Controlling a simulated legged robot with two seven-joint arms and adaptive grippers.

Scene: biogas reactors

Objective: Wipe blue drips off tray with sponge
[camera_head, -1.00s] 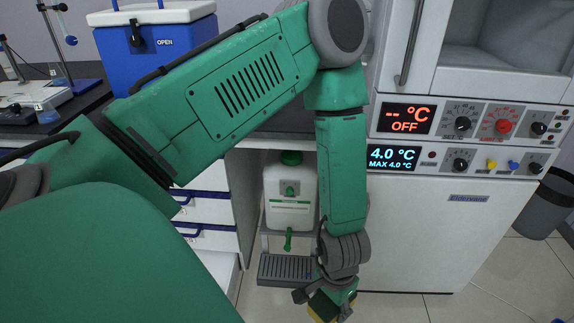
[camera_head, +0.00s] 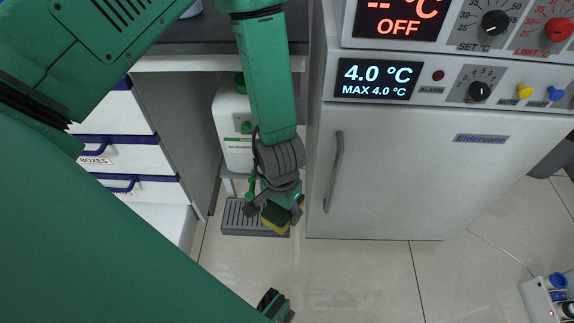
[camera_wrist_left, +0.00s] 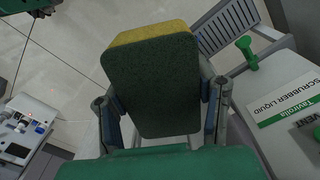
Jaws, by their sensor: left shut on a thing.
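My left gripper (camera_head: 274,203) is shut on a sponge (camera_head: 276,217) with a yellow layer and a dark green layer. In the left wrist view the sponge (camera_wrist_left: 150,85) sits between the two fingers, its dark green face toward the camera. The grey slatted tray (camera_head: 238,217) lies low under a white jug (camera_head: 232,125). The sponge overlaps the tray's right part in the head view; I cannot tell if they touch. The tray also shows in the wrist view (camera_wrist_left: 228,24), beside the sponge. I cannot make out blue drips. My right gripper (camera_head: 277,306) shows partly at the bottom edge.
The jug has a green tap (camera_wrist_left: 246,50) above the tray. A white cabinet (camera_head: 400,180) with a handle stands close on the right, and drawers (camera_head: 120,160) on the left. The floor in front is clear.

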